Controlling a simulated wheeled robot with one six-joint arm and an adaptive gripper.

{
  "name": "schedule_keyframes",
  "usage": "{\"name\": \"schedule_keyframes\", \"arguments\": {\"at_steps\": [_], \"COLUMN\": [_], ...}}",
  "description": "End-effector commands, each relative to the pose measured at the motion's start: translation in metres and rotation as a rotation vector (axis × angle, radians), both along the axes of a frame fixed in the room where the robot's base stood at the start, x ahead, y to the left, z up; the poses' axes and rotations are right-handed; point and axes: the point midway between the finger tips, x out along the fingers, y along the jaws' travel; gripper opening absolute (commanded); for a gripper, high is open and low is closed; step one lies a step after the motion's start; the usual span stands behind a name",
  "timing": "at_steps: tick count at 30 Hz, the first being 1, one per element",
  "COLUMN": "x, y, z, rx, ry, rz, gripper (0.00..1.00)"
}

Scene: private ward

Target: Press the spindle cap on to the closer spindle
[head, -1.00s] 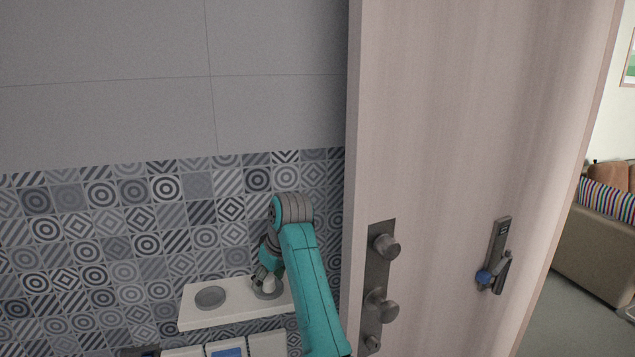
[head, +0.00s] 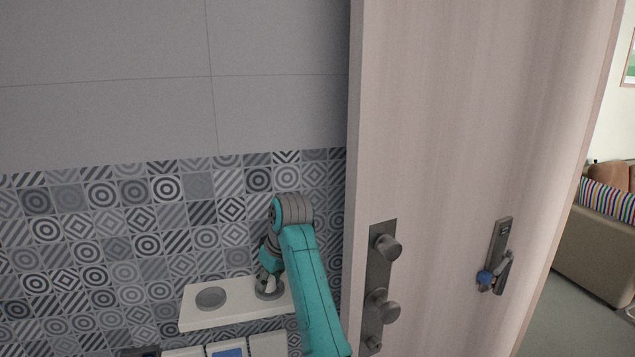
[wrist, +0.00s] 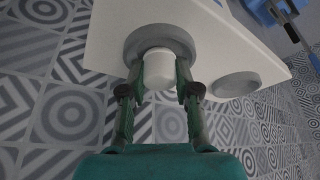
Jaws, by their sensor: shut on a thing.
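In the wrist view a white, round-ended cylinder, which I take to be the spindle cap (wrist: 158,70), sits between the two fingers of my gripper (wrist: 158,88). The fingers are shut on its sides. Behind it is a round grey disc (wrist: 136,42) on a white shelf (wrist: 108,24); I cannot tell whether the cap touches the disc. In the head view my gripper (head: 267,284) is low over the right part of the shelf (head: 200,322), and the cap is mostly hidden there. I cannot identify the closer spindle for certain.
A second grey disc (head: 210,298) lies on the shelf's left part. A tiled wall (head: 120,245) is behind. The door (head: 440,130) stands to the right, with a knob plate (head: 378,270) and a dark fitting with a blue part (head: 496,262). Switches or panels (head: 228,352) are below the shelf.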

Motion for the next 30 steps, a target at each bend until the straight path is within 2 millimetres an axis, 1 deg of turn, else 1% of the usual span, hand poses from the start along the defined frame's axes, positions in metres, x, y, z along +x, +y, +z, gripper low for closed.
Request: {"name": "schedule_keyframes", "arguments": {"at_steps": [5, 7, 11, 24, 30], "x": [0.0, 0.0, 0.0, 0.001, 0.0], "y": [0.0, 0.0, 0.0, 0.0, 0.0], "z": [0.007, 0.006, 0.011, 0.048, 0.057], "rx": [0.0, -0.001, 0.0, 0.001, 0.0], "ry": [0.001, 0.002, 0.0, -0.002, 0.0], "rz": [0.0, 0.0, 0.0, 0.0, 0.0], "gripper": [0.0, 0.0, 0.0, 0.0, 0.0]}}
